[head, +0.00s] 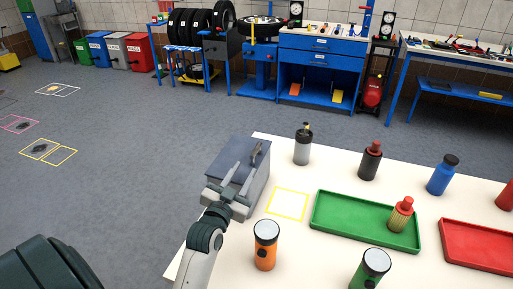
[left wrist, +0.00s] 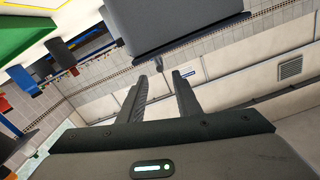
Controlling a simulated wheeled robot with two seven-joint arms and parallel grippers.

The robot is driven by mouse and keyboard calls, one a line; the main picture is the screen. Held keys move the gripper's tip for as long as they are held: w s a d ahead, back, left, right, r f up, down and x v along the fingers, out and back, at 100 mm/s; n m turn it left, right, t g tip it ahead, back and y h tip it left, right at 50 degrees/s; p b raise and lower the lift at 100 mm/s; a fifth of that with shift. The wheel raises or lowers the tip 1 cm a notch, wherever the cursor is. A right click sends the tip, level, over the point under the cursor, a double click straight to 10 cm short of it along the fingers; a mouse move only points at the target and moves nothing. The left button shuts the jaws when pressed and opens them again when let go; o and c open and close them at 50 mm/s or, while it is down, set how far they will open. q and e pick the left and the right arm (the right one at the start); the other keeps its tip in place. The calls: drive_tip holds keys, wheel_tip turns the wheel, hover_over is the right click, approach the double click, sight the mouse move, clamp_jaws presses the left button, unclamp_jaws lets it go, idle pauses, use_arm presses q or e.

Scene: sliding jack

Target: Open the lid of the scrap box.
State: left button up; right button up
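A small upright handle (head: 257,153) stands near the lid's right side. My left gripper (head: 243,172) is in front of the box in the head view, its two fingers spread and pointing towards the lid. In the left wrist view the gripper (left wrist: 160,75) is open with nothing between its fingers, and a dark grey box-like shape (left wrist: 175,20), probably the box, lies beyond the fingertips. I cannot tell whether they touch it. My right gripper is not in view.
Open floor lies left of the table.

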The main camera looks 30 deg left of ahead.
sight(260, 143)
use_arm(q)
drive_tip(key=p+x, duration=0.2)
drive_tip(key=x, duration=1)
drive_tip(key=shift+w+p, duration=0.15)
drive_tip(key=shift+p, duration=0.2)
clamp_jaws()
